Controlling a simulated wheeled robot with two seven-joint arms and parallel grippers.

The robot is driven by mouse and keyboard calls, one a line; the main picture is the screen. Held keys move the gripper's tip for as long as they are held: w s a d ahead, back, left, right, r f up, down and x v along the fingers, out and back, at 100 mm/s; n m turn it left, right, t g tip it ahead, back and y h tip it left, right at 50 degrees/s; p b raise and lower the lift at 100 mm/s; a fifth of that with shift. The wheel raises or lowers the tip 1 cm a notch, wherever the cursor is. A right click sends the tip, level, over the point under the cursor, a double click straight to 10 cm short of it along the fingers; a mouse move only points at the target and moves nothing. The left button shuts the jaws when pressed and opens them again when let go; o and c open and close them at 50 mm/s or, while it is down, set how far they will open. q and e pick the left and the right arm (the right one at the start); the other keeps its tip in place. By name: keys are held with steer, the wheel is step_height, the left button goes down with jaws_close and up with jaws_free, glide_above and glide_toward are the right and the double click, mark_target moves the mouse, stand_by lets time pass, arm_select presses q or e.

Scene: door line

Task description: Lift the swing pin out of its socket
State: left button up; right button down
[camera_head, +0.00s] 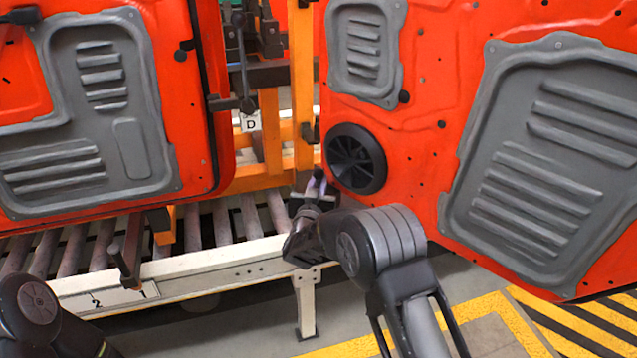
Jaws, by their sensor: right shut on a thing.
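My right gripper (308,193) reaches in from the lower right to the gap between the two red door panels, just above the near rail of the conveyor. It is shut on a small upright part that I take to be the swing pin (319,175); only its dark top shows above the fingers. The fingers and wrist hide the lower part of the pin and its socket, so I cannot tell how far the pin sits in it. My left arm shows only as a dark joint at the bottom left; its gripper is out of view.
A red door panel (430,120) with a black round speaker (355,158) stands close to the right of my gripper. Another red door (195,130) hangs at left. Orange posts (301,80) rise behind. The roller conveyor's cream rail (215,262) runs below.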

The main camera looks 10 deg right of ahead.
mark_target(318, 171)
stand_by(0.6)
step_height(318, 171, up, 4)
steer(key=shift+r+p, duration=0.25)
steer(key=shift+p, duration=0.35)
steer(key=shift+r, duration=0.2)
steer(key=c, duration=1.4)
jaws_free()
steer(key=shift+f, duration=0.1)
steer(key=shift+s+a, duration=0.2)
steer(key=shift+s, duration=0.25)
steer(key=b+v, duration=0.2)
steer(key=v, duration=0.4)
steer(key=shift+s, duration=0.4)
